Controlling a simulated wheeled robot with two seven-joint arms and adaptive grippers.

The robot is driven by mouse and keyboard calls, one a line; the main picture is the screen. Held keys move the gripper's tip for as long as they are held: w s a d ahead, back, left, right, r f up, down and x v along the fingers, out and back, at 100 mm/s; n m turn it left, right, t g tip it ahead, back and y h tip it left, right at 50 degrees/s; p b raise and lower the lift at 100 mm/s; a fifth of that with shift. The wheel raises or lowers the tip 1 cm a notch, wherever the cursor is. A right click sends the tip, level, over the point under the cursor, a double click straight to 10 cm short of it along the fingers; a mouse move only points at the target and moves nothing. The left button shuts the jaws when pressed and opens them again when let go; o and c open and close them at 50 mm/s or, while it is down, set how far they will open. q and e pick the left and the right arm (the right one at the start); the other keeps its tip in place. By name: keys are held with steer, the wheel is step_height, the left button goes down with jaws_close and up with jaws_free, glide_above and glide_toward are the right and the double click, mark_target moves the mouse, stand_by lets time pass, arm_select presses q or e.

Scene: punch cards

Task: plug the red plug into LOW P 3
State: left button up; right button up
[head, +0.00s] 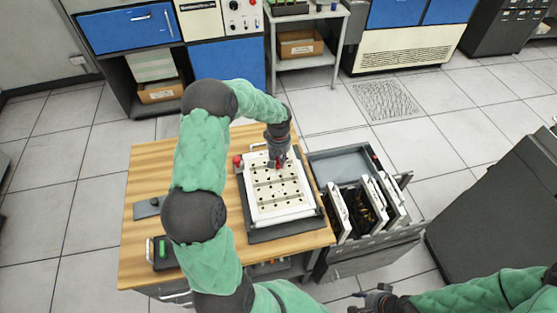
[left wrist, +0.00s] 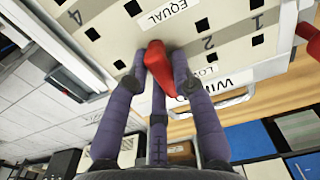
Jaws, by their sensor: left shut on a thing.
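My left gripper (head: 278,163) is over the far part of the pale plugboard (head: 267,216). It is shut on the red plug (left wrist: 158,72), which also shows as a small red spot in the head view (head: 279,165). In the left wrist view the plug's far end is close to the board face (left wrist: 112,20), near the labels "EQUAL" and "2". I cannot tell whether its tip is in a hole. A label starting "LO" (left wrist: 210,72) is partly hidden by a finger. My right gripper (head: 376,300) is at the bottom edge, away from the board; its jaws are unclear.
A red knob (head: 238,160) sits at the board's far left. The wooden table (head: 150,215) carries a dark device with a green part (head: 162,249). A grey open drawer (head: 338,166) with several upright white panels (head: 339,213) stands right of the board.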

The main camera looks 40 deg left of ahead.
arm_select(q)
steer(key=o, duration=1)
steer(key=shift+f, duration=0.15)
step_height(320, 180, up, 12)
steer(key=shift+r, duration=0.1)
